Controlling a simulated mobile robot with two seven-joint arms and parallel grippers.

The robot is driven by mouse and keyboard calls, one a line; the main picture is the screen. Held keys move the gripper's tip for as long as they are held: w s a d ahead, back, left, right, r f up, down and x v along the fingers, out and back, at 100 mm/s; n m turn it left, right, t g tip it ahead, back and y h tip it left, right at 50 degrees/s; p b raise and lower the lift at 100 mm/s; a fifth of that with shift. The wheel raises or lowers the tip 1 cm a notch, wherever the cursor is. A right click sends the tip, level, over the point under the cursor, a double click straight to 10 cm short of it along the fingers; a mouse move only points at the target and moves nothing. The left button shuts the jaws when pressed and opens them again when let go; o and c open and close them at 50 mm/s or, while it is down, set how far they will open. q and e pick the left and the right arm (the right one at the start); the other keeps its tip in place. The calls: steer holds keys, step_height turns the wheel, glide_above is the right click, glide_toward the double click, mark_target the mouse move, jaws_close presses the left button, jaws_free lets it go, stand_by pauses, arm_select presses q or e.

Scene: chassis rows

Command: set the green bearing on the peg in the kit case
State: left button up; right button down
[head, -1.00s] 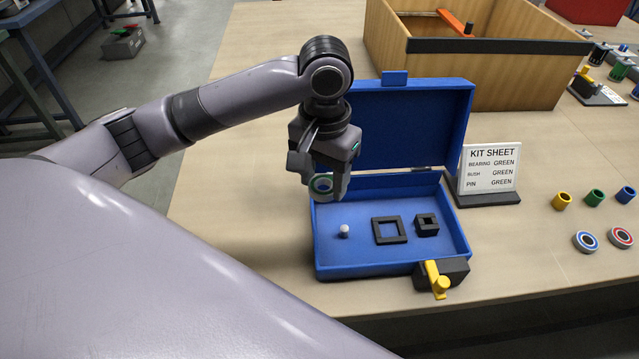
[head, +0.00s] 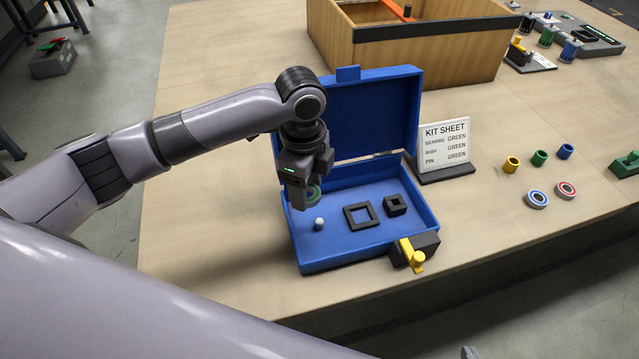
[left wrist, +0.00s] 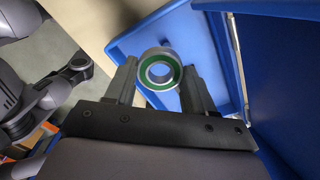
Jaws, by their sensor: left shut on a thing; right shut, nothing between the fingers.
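My left gripper (head: 305,198) is shut on the green bearing (head: 313,194), a silver ring with a green face. The bearing also shows between the fingers in the left wrist view (left wrist: 159,84). It is above the left part of the open blue kit case (head: 333,262), apart from the peg. The short pale peg (head: 319,224) stands upright on the case floor, just below and right of the bearing in the head view. I cannot make out the peg in the left wrist view. My right gripper is not recognisable in either view.
The case holds a black square frame (head: 363,217) and a small black block (head: 396,206). A yellow latch (head: 412,254) is at its front right. The kit sheet (head: 446,146) stands right, a wooden box (head: 420,70) behind. Loose bushes and bearings (head: 537,200) lie further right.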

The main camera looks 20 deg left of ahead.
arm_select(q)
steer(key=m, duration=0.1)
steer(key=d+m, duration=0.1)
steer(key=m, duration=0.1)
steer(key=w+f+m, duration=0.1)
steer(key=m, duration=0.1)
steer(key=shift+d+p, duration=0.2)
steer(key=shift+p, duration=0.1)
steer(key=m, duration=0.3)
steer(key=shift+w+d+f, duration=0.15)
steer(key=shift+d+f, duration=0.15)
steer(key=shift+f, duration=0.05)
step_height(320, 180, down, 2)
steer(key=shift+f+b, duration=0.1)
steer(key=shift+b, duration=0.8)
step_height(320, 180, down, 4)
steer(key=b, duration=0.5)
steer(key=shift+r+p, duration=0.2)
steer(key=shift+p, duration=0.1)
steer(key=shift+p, duration=0.35)
